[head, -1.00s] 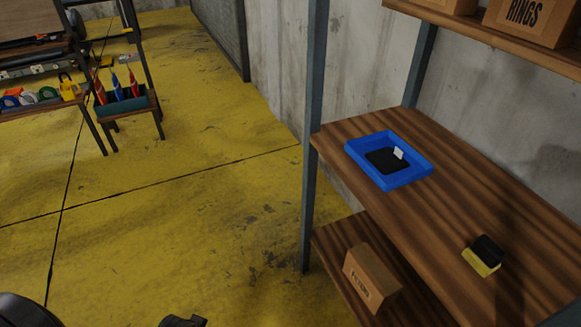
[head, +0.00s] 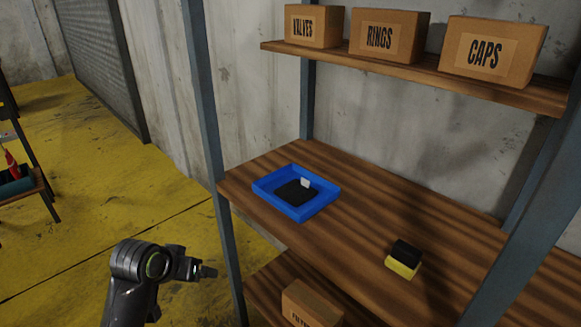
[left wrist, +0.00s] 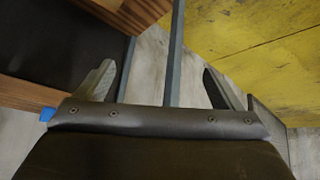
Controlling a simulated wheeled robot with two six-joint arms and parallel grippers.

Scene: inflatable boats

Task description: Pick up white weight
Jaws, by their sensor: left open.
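A small white block (head: 305,183), which looks like the white weight, sits in the blue tray (head: 318,207) on the wooden shelf. It rests on or against a black pad (head: 290,194) inside the tray. My left gripper (head: 208,272) is left of the shelf's upright post, apart from the tray and lower in the picture. In the left wrist view its two fingers (left wrist: 165,88) are spread wide with nothing between them. The white block does not show clearly in the left wrist view. My right gripper is not in view.
A black and yellow block (head: 403,259) sits on the same shelf (head: 350,245). Boxes marked VALVES (head: 314,26), RINGS (head: 390,36) and CAPS (head: 492,51) stand on the upper shelf. Metal posts (head: 205,95) frame the shelf.

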